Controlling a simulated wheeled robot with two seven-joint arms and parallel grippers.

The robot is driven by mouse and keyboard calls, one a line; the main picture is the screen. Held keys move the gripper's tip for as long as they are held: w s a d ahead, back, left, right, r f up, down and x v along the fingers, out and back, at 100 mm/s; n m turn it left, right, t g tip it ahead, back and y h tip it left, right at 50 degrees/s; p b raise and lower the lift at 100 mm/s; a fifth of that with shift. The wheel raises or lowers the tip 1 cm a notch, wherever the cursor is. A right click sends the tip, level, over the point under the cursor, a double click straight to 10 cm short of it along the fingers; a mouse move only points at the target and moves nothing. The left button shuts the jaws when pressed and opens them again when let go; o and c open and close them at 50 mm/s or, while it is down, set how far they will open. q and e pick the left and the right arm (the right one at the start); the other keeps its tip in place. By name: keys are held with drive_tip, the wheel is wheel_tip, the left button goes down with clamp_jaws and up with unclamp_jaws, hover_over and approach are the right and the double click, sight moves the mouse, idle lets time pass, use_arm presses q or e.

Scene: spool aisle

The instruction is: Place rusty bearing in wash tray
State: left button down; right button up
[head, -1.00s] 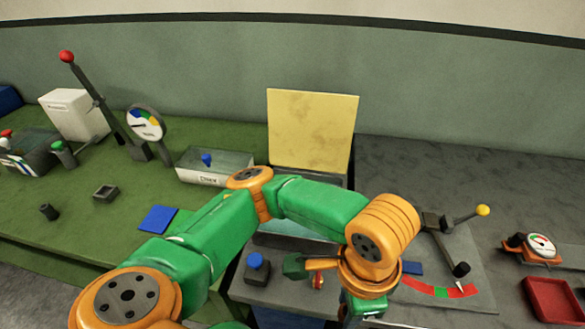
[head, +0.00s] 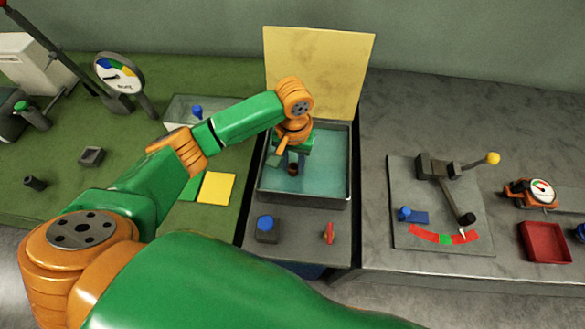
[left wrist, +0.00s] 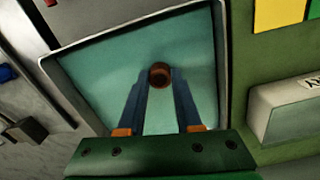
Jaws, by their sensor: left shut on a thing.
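The rusty bearing (left wrist: 159,75) is a small brown ring with a dark hole, between the fingertips of my left gripper (left wrist: 161,70). In the head view my left gripper (head: 292,160) is over the wash tray, with the bearing (head: 293,170) at its tips. The gripper is shut on the bearing. The wash tray (head: 303,199) is a grey-rimmed rectangular basin with teal inside; it also fills the middle of the left wrist view (left wrist: 203,60). I cannot tell whether the bearing touches the tray's bottom. My right gripper is not in view.
A yellow panel (head: 318,70) stands behind the tray. In front are a blue-topped block (head: 266,229) and a small red piece (head: 329,233). Right are a yellow-knobbed lever (head: 490,158) on a plate and a red bin (head: 545,243).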

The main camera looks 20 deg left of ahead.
sight(293, 164)
use_arm(q)
drive_tip(key=shift+w+a+f, duration=0.1)
drive_tip(key=shift+w+f, duration=0.1)
drive_tip(key=shift+f, duration=0.9)
drive_tip(key=shift+w+a+f, duration=0.1)
drive_tip(key=shift+w+f, duration=0.1)
drive_tip(key=shift+f, duration=0.85)
drive_tip(key=shift+f, duration=0.1)
drive_tip(key=c, duration=0.6)
unclamp_jaws()
wheel_tip(293, 164, up, 12)
drive_tip(key=shift+r, duration=0.15)
